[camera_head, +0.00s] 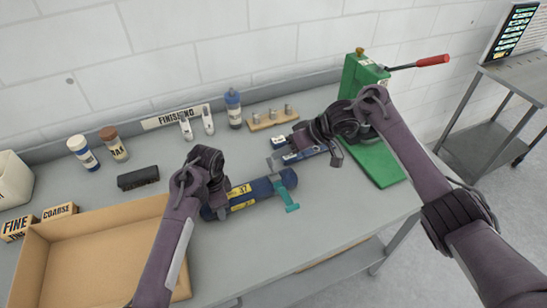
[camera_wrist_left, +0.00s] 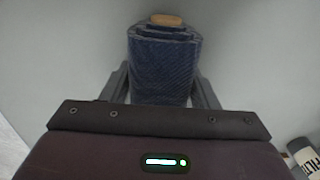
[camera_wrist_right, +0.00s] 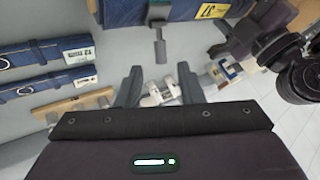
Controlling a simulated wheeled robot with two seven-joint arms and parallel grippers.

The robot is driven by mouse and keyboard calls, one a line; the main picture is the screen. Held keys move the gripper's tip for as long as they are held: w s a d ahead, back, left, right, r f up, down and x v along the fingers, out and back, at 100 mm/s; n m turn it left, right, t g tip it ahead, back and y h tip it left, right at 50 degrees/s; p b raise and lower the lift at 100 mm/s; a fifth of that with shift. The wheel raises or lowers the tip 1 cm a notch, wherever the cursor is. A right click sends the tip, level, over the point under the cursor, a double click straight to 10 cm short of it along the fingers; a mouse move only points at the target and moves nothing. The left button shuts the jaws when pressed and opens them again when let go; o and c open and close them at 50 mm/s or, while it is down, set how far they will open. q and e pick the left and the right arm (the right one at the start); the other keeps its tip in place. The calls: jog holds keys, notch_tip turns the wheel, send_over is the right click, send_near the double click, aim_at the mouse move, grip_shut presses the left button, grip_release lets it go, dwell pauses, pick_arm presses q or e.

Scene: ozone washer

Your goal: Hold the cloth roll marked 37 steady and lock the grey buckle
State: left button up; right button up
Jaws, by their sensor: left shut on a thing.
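The blue cloth roll with a yellow 37 label (camera_head: 240,190) lies on the bench; its labelled side also shows in the right wrist view (camera_wrist_right: 208,10). My left gripper (camera_head: 212,198) is shut around the roll's left end, and the cloth (camera_wrist_left: 162,70) shows between its fingers in the left wrist view. The grey buckle (camera_wrist_right: 159,47) hangs from the roll's edge in the right wrist view; a grey piece also shows above the roll in the head view (camera_head: 275,163). My right gripper (camera_wrist_right: 160,75) is open and empty, its fingertips just short of the buckle. A teal strap (camera_head: 287,197) sticks out from the roll's near side.
More blue rolls (camera_wrist_right: 45,52) lie beyond, partly hidden by my right arm in the head view. A green press (camera_head: 362,75) with a red handle stands right. An open cardboard box (camera_head: 95,222) is at front left. Bottles (camera_head: 233,108) and a wooden peg block (camera_head: 270,119) stand behind.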

jog(key=v, duration=0.5)
pick_arm(q)
jog(key=o, duration=1.4)
jog(key=shift+o, duration=0.2)
jog(key=shift+r, duration=0.1)
